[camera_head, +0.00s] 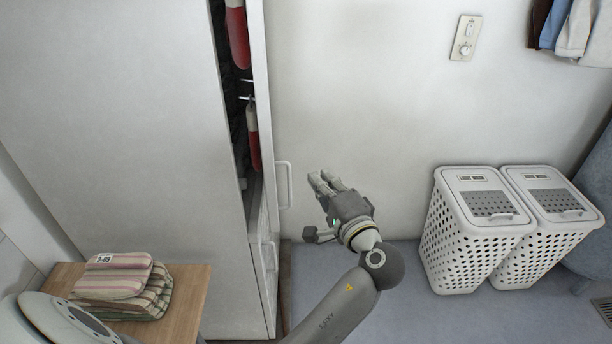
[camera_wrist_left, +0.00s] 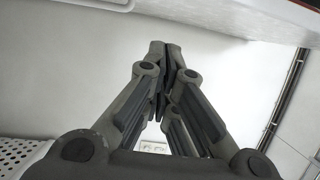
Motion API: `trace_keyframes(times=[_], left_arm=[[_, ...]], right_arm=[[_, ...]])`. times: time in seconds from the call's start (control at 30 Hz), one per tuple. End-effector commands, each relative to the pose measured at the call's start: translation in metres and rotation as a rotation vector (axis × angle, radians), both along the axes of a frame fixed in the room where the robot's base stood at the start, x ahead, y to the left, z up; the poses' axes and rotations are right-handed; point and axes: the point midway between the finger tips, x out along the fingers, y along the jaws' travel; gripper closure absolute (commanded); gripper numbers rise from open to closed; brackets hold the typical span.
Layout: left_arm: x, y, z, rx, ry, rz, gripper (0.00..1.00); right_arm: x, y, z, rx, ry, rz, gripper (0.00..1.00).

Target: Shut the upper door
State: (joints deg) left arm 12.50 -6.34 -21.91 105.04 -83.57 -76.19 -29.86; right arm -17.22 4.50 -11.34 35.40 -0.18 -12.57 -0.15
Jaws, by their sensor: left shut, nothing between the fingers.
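The upper door (camera_head: 260,80) belongs to a tall white cabinet (camera_head: 130,110). It stands ajar, seen nearly edge-on, with a dark gap between it and the cabinet side. Its white handle (camera_head: 285,185) sticks out on the right, near the door's lower end. My left gripper (camera_head: 318,178) is just right of the handle in the head view, apart from it in the picture. Its fingers are shut with nothing between them; the fingertips also meet in the left wrist view (camera_wrist_left: 166,48). My right gripper is not in view.
Red and white items (camera_head: 252,135) show inside the cabinet gap. A lower door (camera_head: 265,270) sits below. Folded striped cloths (camera_head: 125,285) lie on a wooden top (camera_head: 190,300) at lower left. Two white perforated hampers (camera_head: 462,240) stand at right. The wall between has free room.

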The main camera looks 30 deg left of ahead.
Motion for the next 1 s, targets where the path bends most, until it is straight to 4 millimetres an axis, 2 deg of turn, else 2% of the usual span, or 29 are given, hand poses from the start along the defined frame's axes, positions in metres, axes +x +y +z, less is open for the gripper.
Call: trace_keyframes(times=[0.47,0.53,0.7,1.0], left_arm=[[0.059,0.076,0.004,0.003,0.002,0.0,1.0],[0.048,0.084,0.003,0.001,0.004,-0.001,1.0],[0.036,0.099,0.001,0.001,0.003,-0.002,1.0],[0.032,0.103,-0.001,-0.002,0.001,-0.003,1.0]], right_arm=[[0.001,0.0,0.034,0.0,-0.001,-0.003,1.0],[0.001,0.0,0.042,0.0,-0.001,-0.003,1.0],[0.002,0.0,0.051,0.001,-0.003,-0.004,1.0],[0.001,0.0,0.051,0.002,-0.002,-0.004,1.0]])
